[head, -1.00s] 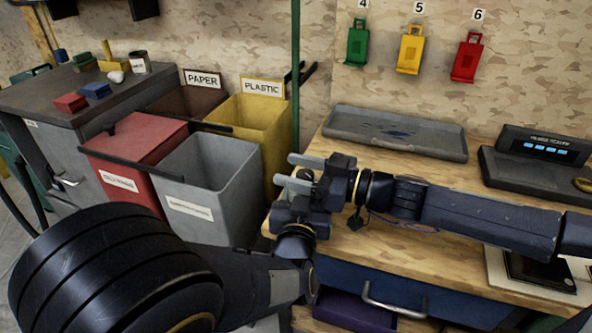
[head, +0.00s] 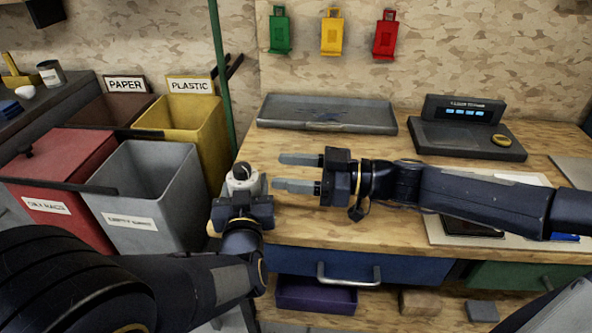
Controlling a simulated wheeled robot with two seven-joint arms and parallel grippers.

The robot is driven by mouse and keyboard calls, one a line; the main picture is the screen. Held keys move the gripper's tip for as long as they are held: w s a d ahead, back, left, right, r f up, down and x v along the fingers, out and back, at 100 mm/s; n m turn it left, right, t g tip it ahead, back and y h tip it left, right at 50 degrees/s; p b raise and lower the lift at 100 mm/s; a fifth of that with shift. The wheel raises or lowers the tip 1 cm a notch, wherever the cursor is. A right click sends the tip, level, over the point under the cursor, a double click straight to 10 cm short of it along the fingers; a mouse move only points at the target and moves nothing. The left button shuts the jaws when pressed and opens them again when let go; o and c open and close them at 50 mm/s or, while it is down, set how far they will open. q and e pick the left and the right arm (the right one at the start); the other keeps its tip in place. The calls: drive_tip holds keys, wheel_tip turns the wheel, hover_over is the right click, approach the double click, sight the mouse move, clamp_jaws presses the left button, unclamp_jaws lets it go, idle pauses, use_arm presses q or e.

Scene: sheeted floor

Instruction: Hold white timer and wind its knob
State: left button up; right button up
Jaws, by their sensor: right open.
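The white timer (head: 241,184), a small white body with a dark knob on top, shows at the left end of the wooden bench. My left gripper (head: 243,193) is right up against it from the near side and appears shut on it; the fingers are mostly hidden by the gripper body and the timer. My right gripper (head: 280,172) is open and empty, over the bench just right of the timer. Its two grey fingers point left toward the timer, with a small gap between their tips and it.
A grey tray (head: 326,114) and a dark console with a lit display (head: 466,135) stand at the back of the bench (head: 385,232). Grey (head: 150,200), red (head: 62,175) and yellow (head: 190,122) bins stand to the left. A green post (head: 221,85) rises behind the timer.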

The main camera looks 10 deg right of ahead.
sight(232, 177)
drive_tip(key=shift+s+d, duration=0.2)
drive_tip(key=shift+d, duration=0.25)
drive_tip(key=w+a+n+g, duration=0.1)
drive_tip(key=a+g, duration=0.1)
drive_tip(key=a, duration=0.2)
drive_tip(key=w+a+n+g, duration=0.1)
drive_tip(key=a+n+g, duration=0.1)
drive_tip(key=a, duration=0.1)
drive_tip(key=w+a+n+g+y, duration=0.1)
drive_tip(key=a+g, duration=0.2)
drive_tip(key=a, duration=0.1)
drive_tip(key=shift+w+a+n, duration=0.15)
drive_tip(key=shift+a+n, duration=0.15)
drive_tip(key=shift+a, duration=0.05)
drive_tip(key=shift+c, duration=0.4)
